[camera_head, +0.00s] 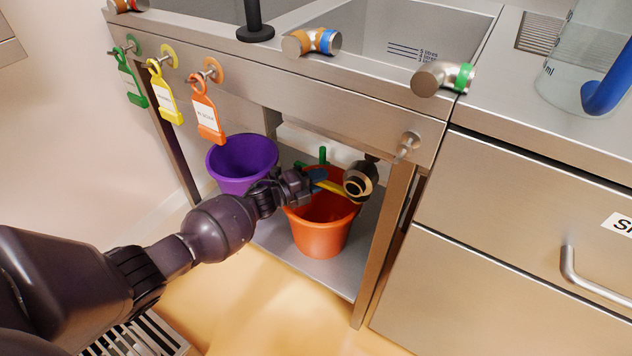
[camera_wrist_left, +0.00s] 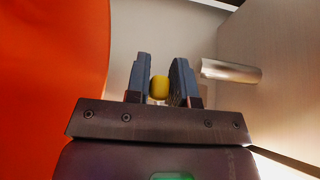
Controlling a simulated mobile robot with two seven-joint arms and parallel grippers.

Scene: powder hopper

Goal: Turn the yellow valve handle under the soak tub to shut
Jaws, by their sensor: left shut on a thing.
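The yellow valve handle (camera_head: 334,187) is under the sink unit, just above the orange bucket and beside a dark pipe end (camera_head: 360,182). My left gripper (camera_head: 318,178) reaches in from the left and is shut on the handle. In the left wrist view the handle (camera_wrist_left: 159,88) shows as a yellow end between the two fingers of the left gripper (camera_wrist_left: 160,80). The rest of the handle's length and its joint to the valve are mostly hidden there. My right gripper is not in view. The soak tub is probably the basin (camera_head: 400,35) above.
An orange bucket (camera_head: 320,238) and a purple bucket (camera_head: 240,165) stand on the lower shelf (camera_head: 275,240). A green handle (camera_head: 323,155) is behind the yellow one. A steel leg (camera_head: 382,245) bounds the opening on the right. Green, yellow and orange tags (camera_head: 205,110) hang in front.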

